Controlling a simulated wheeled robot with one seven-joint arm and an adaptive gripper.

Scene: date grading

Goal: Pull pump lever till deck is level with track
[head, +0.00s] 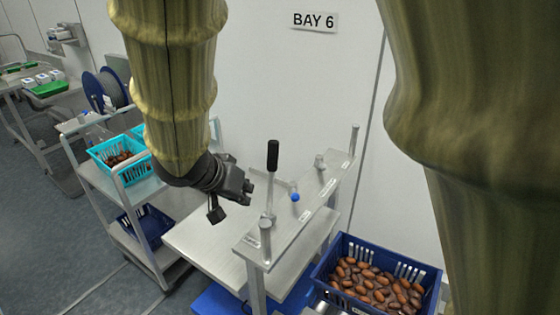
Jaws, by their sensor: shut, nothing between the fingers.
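The pump lever (272,157) stands near upright, with a black grip on a thin metal rod. Its foot is at the narrow raised metal plate (318,203) of the stand. My gripper (246,190) is dark, shut and empty, just left of the lever and lower than its grip; it appears apart from the lever. A flat metal deck (205,243) lies below my gripper, lower than the raised plate. I cannot tell for sure which part is the track, nor how level the deck is with it.
A blue crate of brown dates (329,262) stands at the lower right. A blue knob (295,197) sits close right of the lever. A cart with a turquoise basket (104,153) stands at left. The white wall (300,80) is behind. Floor (50,240) is open at lower left.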

